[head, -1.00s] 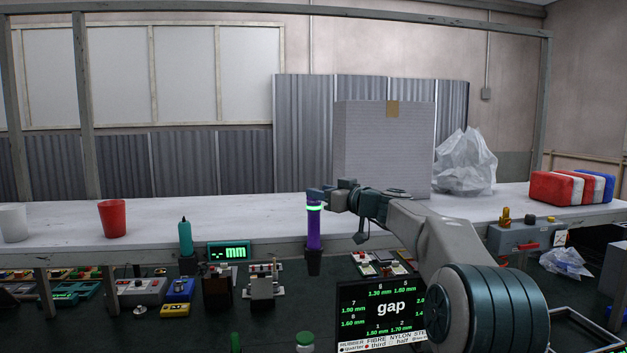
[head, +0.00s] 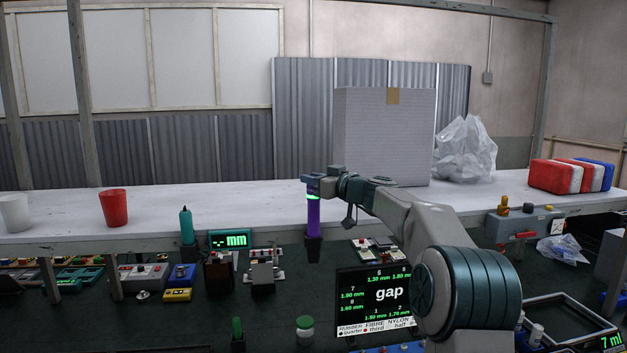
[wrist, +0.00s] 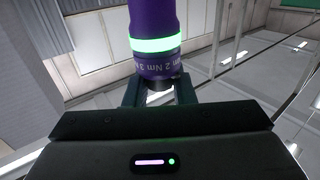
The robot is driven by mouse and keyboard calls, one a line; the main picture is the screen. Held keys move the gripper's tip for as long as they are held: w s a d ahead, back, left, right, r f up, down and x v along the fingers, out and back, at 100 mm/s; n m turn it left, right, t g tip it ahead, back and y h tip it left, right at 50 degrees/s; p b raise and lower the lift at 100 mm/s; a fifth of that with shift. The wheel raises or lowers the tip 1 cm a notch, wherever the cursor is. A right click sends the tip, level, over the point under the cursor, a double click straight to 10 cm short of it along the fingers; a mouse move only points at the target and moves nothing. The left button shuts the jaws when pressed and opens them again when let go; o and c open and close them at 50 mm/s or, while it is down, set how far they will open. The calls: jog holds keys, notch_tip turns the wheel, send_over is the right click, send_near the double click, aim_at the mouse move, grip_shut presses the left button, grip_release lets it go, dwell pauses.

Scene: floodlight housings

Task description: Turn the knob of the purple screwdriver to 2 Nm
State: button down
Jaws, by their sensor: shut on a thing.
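The purple screwdriver (head: 313,215) stands upright in a dark holder (head: 313,248) at the front edge of the bench, with a glowing green ring near its top. In the wrist view the purple screwdriver (wrist: 155,32) shows its green ring and a scale band with "2 Nm" and "3" printed on it. My gripper (head: 310,186) is at the top end of the screwdriver. In the wrist view my gripper (wrist: 160,92) has its two fingers shut around the dark knob end beside the scale. The index mark is too small to read.
A teal screwdriver (head: 186,226) and an mm display (head: 230,239) stand to the left. A gap screen (head: 372,300) stands below my arm. A red cup (head: 114,208), large box (head: 384,135) and clear plastic bag (head: 466,150) are on the shelf.

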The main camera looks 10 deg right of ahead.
jog(key=shift+n+g+y, duration=0.3)
jog(key=shift+y, duration=0.1)
jog(key=shift+d+n+g+y, duration=0.1)
jog(key=shift+n+g+y, duration=0.4)
jog(key=shift+y, duration=0.1)
jog(key=shift+n+g+y, duration=0.7)
jog(key=shift+g+y, duration=0.1)
jog(key=shift+r+n+g+y+p, duration=0.15)
jog(key=shift+n+g+y+p, duration=0.6)
jog(key=shift+g+p, duration=0.3)
jog(key=shift+n+g+y+p, duration=0.35)
jog(key=shift+n+g+p, duration=0.1)
jog(key=shift+p, duration=0.05)
jog(key=shift+n+g+p, duration=0.3)
jog(key=shift+g, duration=0.2)
jog(key=c, duration=1.3)
grip_release()
jog(key=shift+o, duration=0.2)
